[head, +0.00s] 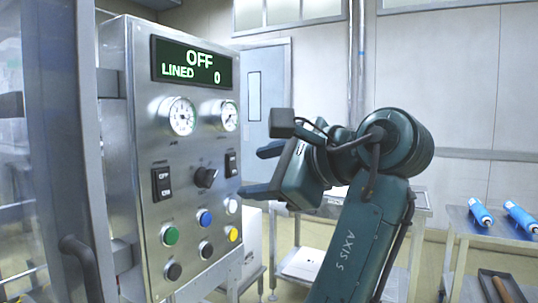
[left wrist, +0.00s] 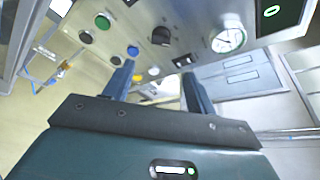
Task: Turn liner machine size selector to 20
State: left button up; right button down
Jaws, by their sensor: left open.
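The liner machine's steel control panel (head: 140,130) stands on the left in the head view. Its size selector appears to be the black rotary knob (head: 206,177) in the middle of the panel; its scale marks are too small to read. The knob also shows in the left wrist view (left wrist: 161,36), ahead of the fingertips. My left gripper (head: 250,172) is open and empty, just right of the panel, its two fingers pointing toward it, one above the other. In the left wrist view the fingers (left wrist: 157,74) are spread apart, not touching the knob. My right gripper is not in view.
The display (head: 193,64) reads OFF and LINED 0. Two gauges (head: 180,116), black rocker switches (head: 161,184) and several coloured buttons (head: 169,235) surround the knob. A door handle (head: 80,262) is at the left. A table (head: 462,222) with blue rolls stands at the right.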

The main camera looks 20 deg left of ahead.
pick_arm(q)
jog(key=shift+s+d+r+p, duration=0.25)
jog(key=shift+d+p, duration=0.35)
jog(key=shift+p, duration=0.25)
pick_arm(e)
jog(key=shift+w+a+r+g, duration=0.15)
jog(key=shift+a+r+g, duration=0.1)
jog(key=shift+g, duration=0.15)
pick_arm(q)
jog(key=shift+f, duration=0.1)
